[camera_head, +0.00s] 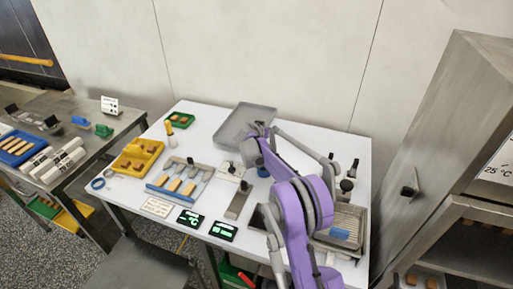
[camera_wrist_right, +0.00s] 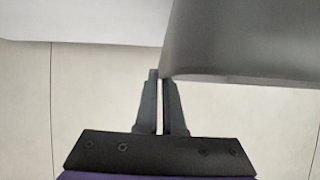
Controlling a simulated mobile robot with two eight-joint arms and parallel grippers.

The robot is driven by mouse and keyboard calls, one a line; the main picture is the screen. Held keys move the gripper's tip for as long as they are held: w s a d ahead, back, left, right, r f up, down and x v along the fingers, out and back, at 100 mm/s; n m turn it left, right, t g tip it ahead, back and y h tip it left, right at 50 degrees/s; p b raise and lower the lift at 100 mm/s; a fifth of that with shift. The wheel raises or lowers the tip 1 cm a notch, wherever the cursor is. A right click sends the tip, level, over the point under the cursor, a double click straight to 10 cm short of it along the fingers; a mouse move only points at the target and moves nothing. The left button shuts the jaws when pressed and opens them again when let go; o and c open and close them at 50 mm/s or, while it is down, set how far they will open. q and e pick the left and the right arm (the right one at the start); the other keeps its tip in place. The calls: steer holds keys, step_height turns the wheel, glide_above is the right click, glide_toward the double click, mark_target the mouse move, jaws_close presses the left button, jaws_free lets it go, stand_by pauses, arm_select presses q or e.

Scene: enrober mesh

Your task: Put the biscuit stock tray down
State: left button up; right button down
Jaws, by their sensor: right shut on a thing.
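The biscuit stock tray, a grey shallow tray (camera_head: 238,124), is at the back middle of the white table (camera_head: 305,134) in the head view. Its visible inside looks bare. My right gripper (camera_head: 260,130) is shut on its right-hand rim. In the right wrist view the two fingers (camera_wrist_right: 160,98) pinch the edge of the grey tray (camera_wrist_right: 245,40). I cannot tell whether the tray touches the table or is held just above it. My left gripper is not in view.
A wire-mesh unit (camera_head: 345,222) is at the right. A steel cabinet (camera_head: 440,150) stands beyond. The table's back right is clear.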

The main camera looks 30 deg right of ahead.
steer(key=shift+f, duration=3.2)
steer(key=shift+f, duration=0.1)
steer(key=c, duration=1)
jaws_free()
steer(key=shift+s+a+r, duration=0.1)
steer(key=shift+r, duration=0.1)
steer(key=v, duration=1.2)
steer(key=shift+b, duration=0.4)
